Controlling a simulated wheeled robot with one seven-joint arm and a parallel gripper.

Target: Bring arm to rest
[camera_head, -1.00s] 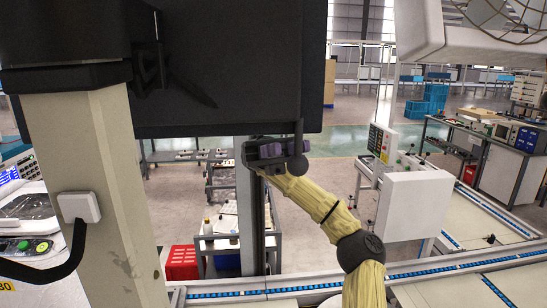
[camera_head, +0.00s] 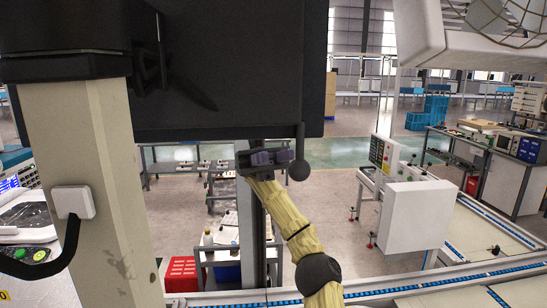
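My arm, with tan sleeved links and dark joints, rises from the bottom middle of the head view. Its end, my gripper (camera_head: 265,157), is at the upper middle, just below the lower edge of a large black panel (camera_head: 225,70). The gripper is dark and small in the picture. Its fingers cannot be made out, so whether it is open or shut does not show. No held object can be seen.
A beige column (camera_head: 95,190) with a white box (camera_head: 73,201) stands close on the left. Conveyor rails (camera_head: 430,283) cross the bottom right. A white machine (camera_head: 416,214) stands right of my arm. A cart with a red crate (camera_head: 181,274) is behind.

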